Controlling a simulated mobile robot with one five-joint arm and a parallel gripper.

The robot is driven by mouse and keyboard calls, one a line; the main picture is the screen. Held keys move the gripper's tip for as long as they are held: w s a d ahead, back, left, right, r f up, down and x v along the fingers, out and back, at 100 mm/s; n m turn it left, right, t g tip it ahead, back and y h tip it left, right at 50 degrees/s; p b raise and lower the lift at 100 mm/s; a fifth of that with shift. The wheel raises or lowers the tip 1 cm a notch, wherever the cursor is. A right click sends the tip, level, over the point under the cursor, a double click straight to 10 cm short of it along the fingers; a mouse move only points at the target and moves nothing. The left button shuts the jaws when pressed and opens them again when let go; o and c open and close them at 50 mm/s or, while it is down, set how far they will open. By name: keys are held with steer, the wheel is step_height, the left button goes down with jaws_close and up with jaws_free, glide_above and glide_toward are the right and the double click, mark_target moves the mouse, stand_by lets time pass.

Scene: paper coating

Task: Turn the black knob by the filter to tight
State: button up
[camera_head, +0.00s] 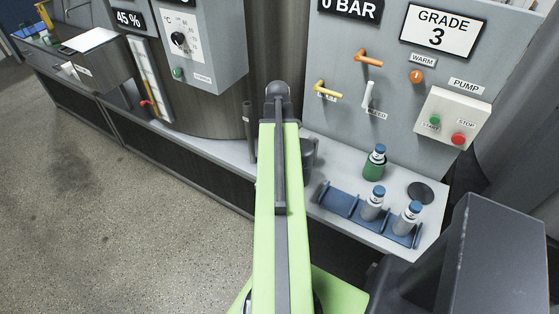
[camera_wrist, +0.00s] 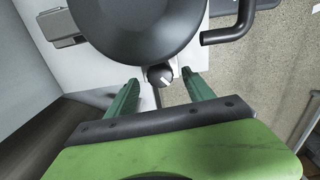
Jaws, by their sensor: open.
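The black knob (camera_wrist: 159,75) shows in the wrist view as a small dark round cap with a pale line across it. It sits at the edge of a large dark round body (camera_wrist: 140,28), which looks like the filter. My gripper (camera_wrist: 161,81) is open, its two green fingers on either side of the knob. I see a gap on each side, wider on the left; whether the fingertips are level with the knob I cannot tell. In the head view my arm hides the knob and most of the filter; only a dark grey part (camera_head: 309,155) shows beside the arm.
A black bent handle (camera_wrist: 232,30) sticks out right of the round body. In the head view, a blue rack (camera_head: 340,201) with blue-capped bottles and a green-based bottle (camera_head: 375,165) stand on the bench right of my arm. Orange and white valve levers (camera_head: 369,58) are on the panel behind.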

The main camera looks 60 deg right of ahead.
step_height(320, 180, down, 2)
steer(key=shift+f+b, duration=0.1)
steer(key=shift+b, duration=0.4)
jaws_close()
steer(key=shift+m, duration=0.8)
jaws_free()
steer(key=shift+r, duration=0.2)
